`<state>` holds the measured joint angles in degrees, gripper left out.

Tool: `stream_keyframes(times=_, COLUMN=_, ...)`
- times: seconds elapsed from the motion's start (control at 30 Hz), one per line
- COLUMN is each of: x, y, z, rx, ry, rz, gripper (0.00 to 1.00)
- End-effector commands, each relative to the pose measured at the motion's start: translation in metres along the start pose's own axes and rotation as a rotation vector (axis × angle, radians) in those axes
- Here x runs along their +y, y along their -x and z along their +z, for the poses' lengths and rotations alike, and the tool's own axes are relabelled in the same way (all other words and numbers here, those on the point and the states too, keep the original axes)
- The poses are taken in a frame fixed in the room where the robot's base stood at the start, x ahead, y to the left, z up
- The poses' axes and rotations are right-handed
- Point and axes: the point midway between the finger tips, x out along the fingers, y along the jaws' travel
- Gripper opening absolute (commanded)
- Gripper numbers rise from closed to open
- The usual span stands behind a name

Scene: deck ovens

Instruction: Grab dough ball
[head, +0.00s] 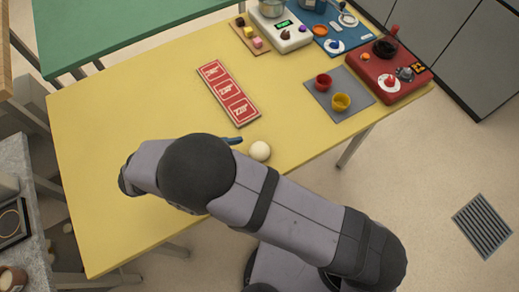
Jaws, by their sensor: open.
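A cream-white dough ball (260,151) lies on the yellow table (110,120), near its front edge. My arm crosses in front of the table from the lower right, and its dark end is beside the ball on the left. Of my gripper (234,140), only a dark blue finger shows, poking out just above and left of the ball. It is open, and the rest is hidden behind my arm. I cannot tell whether the finger touches the ball.
A red board with white pictures (228,93) lies behind the ball. A grey mat (322,98) with a red cup (323,82) and a yellow cup (341,102) is to the right. The table's left side is clear.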

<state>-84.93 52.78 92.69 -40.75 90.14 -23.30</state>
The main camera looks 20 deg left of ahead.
Motion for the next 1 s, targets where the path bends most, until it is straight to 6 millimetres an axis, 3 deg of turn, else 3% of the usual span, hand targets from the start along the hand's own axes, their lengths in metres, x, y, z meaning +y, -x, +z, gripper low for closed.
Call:
stream_keyframes(times=0.1, x=0.000, y=0.013, z=-0.009, rx=-0.037, ry=0.037, rz=0.054, gripper=0.66)
stream_keyframes(times=0.3, x=0.001, y=0.017, z=-0.011, rx=-0.052, ry=0.048, rz=0.072, gripper=0.66)
stream_keyframes(times=0.83, x=0.003, y=-0.010, z=-0.008, rx=-0.050, ry=0.047, rz=0.068, gripper=0.66)
stream_keyframes(times=1.0, x=0.006, y=-0.030, z=-0.006, rx=-0.052, ry=0.048, rz=0.066, gripper=0.66)
